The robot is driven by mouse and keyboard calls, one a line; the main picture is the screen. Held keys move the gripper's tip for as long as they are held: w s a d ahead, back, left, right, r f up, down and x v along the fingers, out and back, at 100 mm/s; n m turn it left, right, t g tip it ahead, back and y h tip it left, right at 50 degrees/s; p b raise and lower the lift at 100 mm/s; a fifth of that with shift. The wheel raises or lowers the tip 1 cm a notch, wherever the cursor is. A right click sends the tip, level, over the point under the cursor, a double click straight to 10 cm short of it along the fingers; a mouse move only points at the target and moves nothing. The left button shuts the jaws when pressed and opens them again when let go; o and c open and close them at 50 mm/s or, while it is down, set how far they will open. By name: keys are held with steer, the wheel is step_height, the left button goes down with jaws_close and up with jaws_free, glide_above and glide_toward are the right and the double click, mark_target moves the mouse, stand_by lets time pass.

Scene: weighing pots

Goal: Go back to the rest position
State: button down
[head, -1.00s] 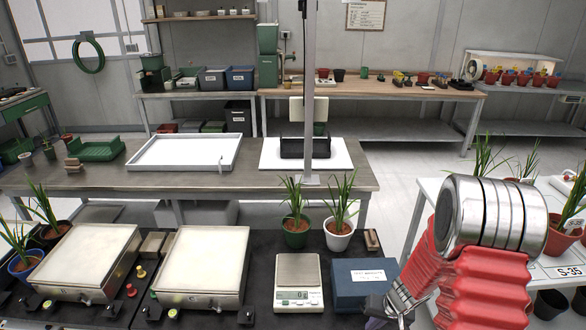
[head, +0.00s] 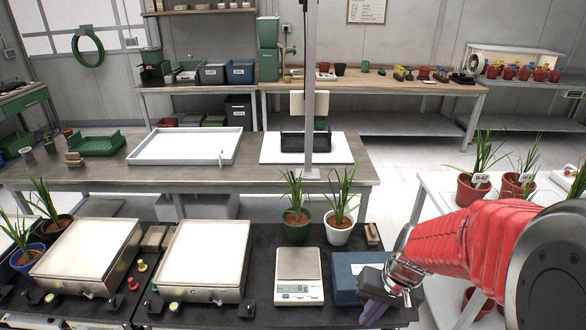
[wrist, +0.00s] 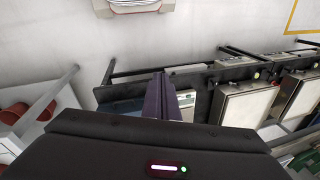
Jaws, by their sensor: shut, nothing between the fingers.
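My gripper (head: 372,312) is at the lower right in the head view, in front of the blue box (head: 352,272) at the bench's right front edge. It covers part of that box. In the wrist view, the purple fingers of my gripper (wrist: 162,98) are together with nothing between them. They point over the bench edge and partly hide what lies behind. The small scale (head: 299,277) stands left of the gripper with its pan empty.
Two large flat-topped scales (head: 88,252) (head: 204,254) stand at the left on the black bench. A green pot (head: 296,226) and a white pot (head: 339,229) with plants stand behind the small scale. A white table (head: 432,192) with potted plants is at the right.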

steer(key=s+a+r+n+t+h, duration=0.1)
steer(key=s+r+t, duration=0.1)
steer(key=s+r, duration=0.3)
steer(key=s+a+r+n+t+h, duration=0.1)
steer(key=s+r, duration=0.4)
steer(key=r, duration=0.8)
steer(key=shift+s+r+n+t, duration=0.15)
steer(key=shift+s+n+t, duration=0.15)
steer(key=shift+t, duration=0.5)
